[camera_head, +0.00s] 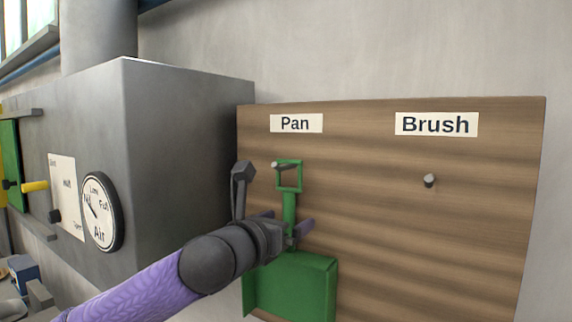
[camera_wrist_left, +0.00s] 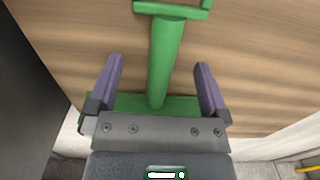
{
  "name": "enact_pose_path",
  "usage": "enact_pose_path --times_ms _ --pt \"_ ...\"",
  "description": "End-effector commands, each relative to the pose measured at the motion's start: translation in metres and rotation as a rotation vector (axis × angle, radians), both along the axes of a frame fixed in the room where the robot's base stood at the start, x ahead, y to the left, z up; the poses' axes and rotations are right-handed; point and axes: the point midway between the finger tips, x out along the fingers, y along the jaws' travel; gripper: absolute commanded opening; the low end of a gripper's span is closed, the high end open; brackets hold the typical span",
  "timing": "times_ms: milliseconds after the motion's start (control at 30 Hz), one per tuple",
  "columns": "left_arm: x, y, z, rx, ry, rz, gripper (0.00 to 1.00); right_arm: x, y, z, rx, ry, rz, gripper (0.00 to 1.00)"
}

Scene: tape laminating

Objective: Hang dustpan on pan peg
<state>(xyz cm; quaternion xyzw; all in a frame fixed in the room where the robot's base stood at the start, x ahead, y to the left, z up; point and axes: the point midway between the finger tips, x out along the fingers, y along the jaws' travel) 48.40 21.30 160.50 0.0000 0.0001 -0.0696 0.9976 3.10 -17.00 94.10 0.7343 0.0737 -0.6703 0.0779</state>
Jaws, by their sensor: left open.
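The green dustpan (camera_head: 298,286) hangs upright, handle up, in front of the wooden board. The square loop (camera_head: 298,178) at the handle's top is at the pan peg (camera_head: 277,166) under the "Pan" label (camera_head: 296,123). In the left wrist view, the handle (camera_wrist_left: 165,60) stands between the open fingers (camera_wrist_left: 158,72) with a gap on each side. The peg is outside that view. My right gripper is not in view.
The board (camera_head: 375,215) also has a bare peg (camera_head: 429,181) under the "Brush" label (camera_head: 436,124). The board's right side is clear.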

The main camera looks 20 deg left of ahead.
Motion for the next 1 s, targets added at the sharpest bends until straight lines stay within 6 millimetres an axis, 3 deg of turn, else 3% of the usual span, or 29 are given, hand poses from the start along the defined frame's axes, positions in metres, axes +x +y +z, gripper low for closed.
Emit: enact_pose_path --times_ms 200,733,1000 --pt "-0.005 0.001 0.0 0.001 -0.001 0.0 1.0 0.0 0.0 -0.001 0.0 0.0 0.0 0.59" --pt "-0.091 0.014 -0.001 0.003 -0.001 0.002 1.0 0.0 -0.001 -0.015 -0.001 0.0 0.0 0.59" --pt "-0.1 0.014 0.0 -0.001 0.001 -0.001 1.0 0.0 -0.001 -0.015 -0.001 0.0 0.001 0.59"
